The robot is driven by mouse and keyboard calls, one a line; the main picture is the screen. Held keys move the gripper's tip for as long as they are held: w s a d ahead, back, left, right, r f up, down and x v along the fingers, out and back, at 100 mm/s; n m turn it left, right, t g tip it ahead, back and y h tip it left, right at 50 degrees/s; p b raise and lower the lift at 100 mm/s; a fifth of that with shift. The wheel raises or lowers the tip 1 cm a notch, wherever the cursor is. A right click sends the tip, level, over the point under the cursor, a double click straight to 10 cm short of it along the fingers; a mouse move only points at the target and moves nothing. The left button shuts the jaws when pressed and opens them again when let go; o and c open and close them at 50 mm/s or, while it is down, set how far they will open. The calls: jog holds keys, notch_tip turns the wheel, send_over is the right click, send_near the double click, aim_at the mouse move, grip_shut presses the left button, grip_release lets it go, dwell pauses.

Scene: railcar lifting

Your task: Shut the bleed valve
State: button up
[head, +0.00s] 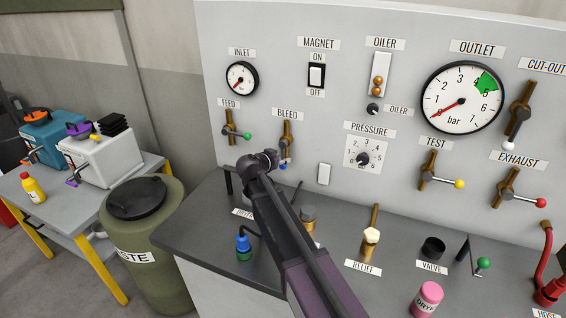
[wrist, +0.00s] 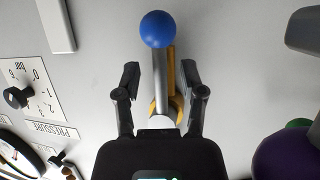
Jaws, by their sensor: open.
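The bleed valve (head: 286,133) is a brass pipe on the grey panel under the BLEED label. Its lever ends in a blue ball (wrist: 158,29). In the head view the blue ball (head: 283,167) hangs low, and the lever points down along the pipe. In the wrist view the grey lever (wrist: 160,75) lies nearly in line with the brass behind it. My gripper (wrist: 161,80) is open, with one finger on each side of the lever. No finger clearly touches it. In the head view my gripper (head: 273,160) partly hides the valve's lower part.
The feed valve with a green ball (head: 247,136) is just left. The pressure dial (head: 363,158) and a small white plate (head: 324,174) are to the right.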

jog(key=shift+w+d+f, duration=0.25)
jog(key=shift+w+d, duration=0.1)
jog(key=shift+w, duration=0.15)
grip_shut()
